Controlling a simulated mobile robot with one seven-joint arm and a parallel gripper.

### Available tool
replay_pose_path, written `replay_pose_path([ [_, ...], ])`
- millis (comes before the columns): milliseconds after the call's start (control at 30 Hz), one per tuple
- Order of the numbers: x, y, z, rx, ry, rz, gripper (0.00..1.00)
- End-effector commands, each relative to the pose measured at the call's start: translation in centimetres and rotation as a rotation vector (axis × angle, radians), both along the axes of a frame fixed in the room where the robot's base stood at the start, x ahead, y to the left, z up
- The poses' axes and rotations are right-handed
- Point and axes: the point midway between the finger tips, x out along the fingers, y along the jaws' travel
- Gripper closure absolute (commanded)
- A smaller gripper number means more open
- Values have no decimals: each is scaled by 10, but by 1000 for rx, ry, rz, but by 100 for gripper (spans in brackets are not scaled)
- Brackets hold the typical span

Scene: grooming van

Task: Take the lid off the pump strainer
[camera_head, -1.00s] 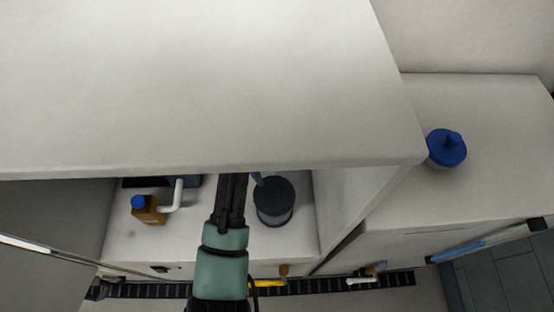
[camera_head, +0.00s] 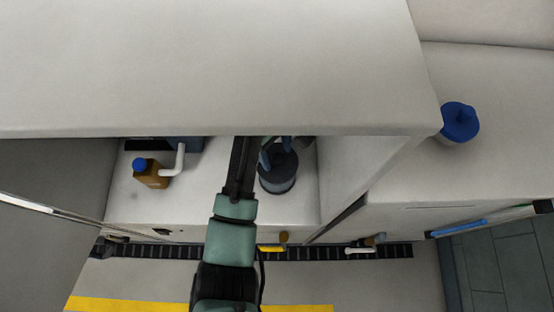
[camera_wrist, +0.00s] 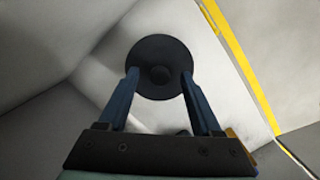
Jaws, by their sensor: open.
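The pump strainer (camera_head: 278,182) is a dark grey cylinder standing upright in the open compartment under the white counter. Its round black lid (camera_wrist: 160,49) fills the upper middle of the wrist view, with a small round knob at its centre. My gripper (camera_wrist: 160,74) is open, with its two blue fingers on either side of the knob in that view. Contact with the knob cannot be told. In the head view my gripper (camera_head: 277,150) is at the strainer's top, and the counter edge partly hides it.
A brown bottle with a blue cap (camera_head: 150,174) and a white pipe (camera_head: 174,163) stand left of my arm. The white counter (camera_head: 220,70) overhangs the compartment. A compartment wall is close on the strainer's right. A blue-lidded container (camera_head: 459,122) stands on the right-hand surface.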

Motion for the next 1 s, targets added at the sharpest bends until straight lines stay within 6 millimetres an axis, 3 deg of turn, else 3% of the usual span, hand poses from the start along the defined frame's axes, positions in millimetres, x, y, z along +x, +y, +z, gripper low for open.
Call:
replay_pose_path([
  [233, -1, 0, -4, 1, -1, 0, 34],
  [600, 0, 0, -4, 1, -1, 0, 99],
  [1000, 0, 0, -2, 1, -2, 0, 100],
])
